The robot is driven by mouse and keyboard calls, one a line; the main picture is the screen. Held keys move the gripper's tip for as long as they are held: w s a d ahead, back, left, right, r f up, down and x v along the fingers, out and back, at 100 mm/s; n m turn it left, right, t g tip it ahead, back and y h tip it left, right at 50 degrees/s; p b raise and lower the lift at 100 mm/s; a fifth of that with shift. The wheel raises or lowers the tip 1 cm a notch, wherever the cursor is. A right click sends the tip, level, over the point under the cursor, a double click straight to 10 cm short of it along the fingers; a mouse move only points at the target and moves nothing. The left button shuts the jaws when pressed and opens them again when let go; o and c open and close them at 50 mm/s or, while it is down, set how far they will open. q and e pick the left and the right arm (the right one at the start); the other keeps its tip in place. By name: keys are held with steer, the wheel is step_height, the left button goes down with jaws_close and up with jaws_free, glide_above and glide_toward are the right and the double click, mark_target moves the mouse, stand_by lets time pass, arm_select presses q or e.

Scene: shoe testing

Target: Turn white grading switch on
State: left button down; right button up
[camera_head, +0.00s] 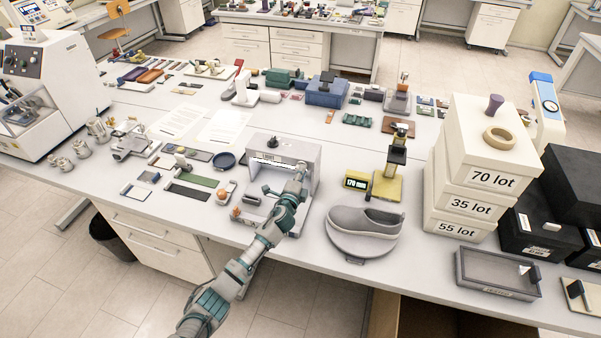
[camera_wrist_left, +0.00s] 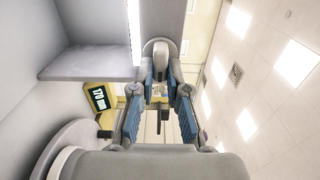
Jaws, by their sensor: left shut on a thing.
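A grey grading machine (camera_head: 308,158) with an open front bay stands on the bench near its front edge. My left gripper (camera_head: 298,182) reaches up to the right part of its front. In the left wrist view, the gripper (camera_wrist_left: 160,82) is shut on a small whitish switch (camera_wrist_left: 160,47) that sticks out from the grey housing (camera_wrist_left: 92,62). The fingers sit on both sides of it, and its tip is partly hidden between them. Whether the switch is on or off cannot be told. My right gripper is not in view.
A yellow gauge (camera_head: 386,186) with a 170 mm display and a grey shoe (camera_head: 366,222) on a round stand are right of the machine. Stacked white lot boxes (camera_head: 480,180) stand farther right.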

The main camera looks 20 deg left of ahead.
arm_select(q)
steer(key=shift+s+d+f, duration=0.1)
steer(key=shift+d+f, duration=0.2)
steer(key=c, duration=1.2)
jaws_free()
steer(key=shift+c, duration=0.2)
steer(key=shift+o, duration=0.4)
steer(key=shift+d+r, duration=0.15)
steer(key=s, duration=1.1)
steer(key=shift+s, duration=0.4)
steer(key=shift+a+f, duration=0.2)
